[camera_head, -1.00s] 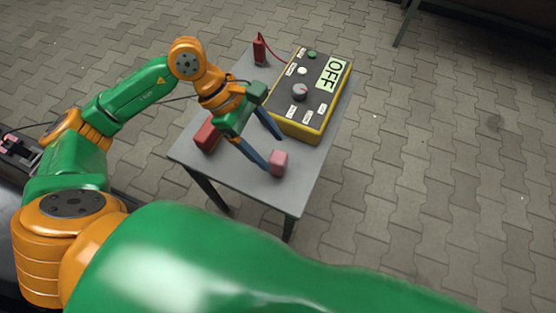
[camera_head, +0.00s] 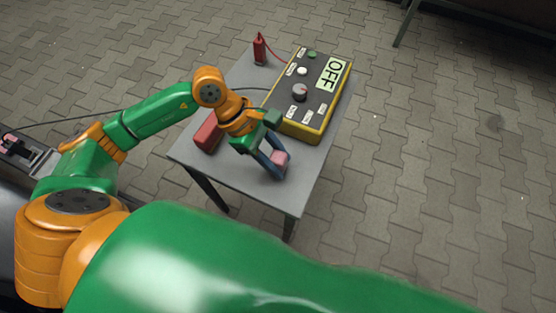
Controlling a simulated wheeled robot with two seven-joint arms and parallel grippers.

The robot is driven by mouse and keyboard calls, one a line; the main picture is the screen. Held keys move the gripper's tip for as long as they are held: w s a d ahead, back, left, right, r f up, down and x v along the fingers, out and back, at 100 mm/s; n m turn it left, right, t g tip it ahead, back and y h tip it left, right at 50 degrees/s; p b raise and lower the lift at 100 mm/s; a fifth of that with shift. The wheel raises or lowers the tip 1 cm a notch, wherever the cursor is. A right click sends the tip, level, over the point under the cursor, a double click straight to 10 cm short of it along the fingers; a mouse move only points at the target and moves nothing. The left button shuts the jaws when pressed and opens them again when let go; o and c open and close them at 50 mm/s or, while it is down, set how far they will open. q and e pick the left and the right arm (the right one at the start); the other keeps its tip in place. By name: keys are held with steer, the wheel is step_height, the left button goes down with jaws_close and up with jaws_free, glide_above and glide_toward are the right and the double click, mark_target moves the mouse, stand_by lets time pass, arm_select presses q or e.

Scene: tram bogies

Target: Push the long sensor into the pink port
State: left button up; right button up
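The small pink block (camera_head: 281,157), which looks like the pink port, sits near the front edge of the grey table. My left gripper (camera_head: 277,163) reaches down to it, with blue fingers on both sides. The fingers look closed on the block; its hole cannot be made out. A red upright probe (camera_head: 259,48) with a red cable stands at the table's back left; it may be the long sensor. My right gripper is out of view.
A yellow and black meter (camera_head: 307,98) with a display reading OFF stands on the right of the table. A red block (camera_head: 208,132) lies at the left edge of the table (camera_head: 228,173). The paved floor on the right is clear.

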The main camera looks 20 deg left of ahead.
arm_select(q)
jaws_close()
steer(key=shift+r, duration=0.5)
steer(key=w+a+r, duration=0.3)
steer(key=a+r, duration=0.3)
steer(key=w+a+r+p, duration=0.1)
steer(key=w+a+r, duration=0.2)
steer(key=a+r, duration=0.3)
steer(key=shift+w+a, duration=0.2)
steer(key=shift+w, duration=0.1)
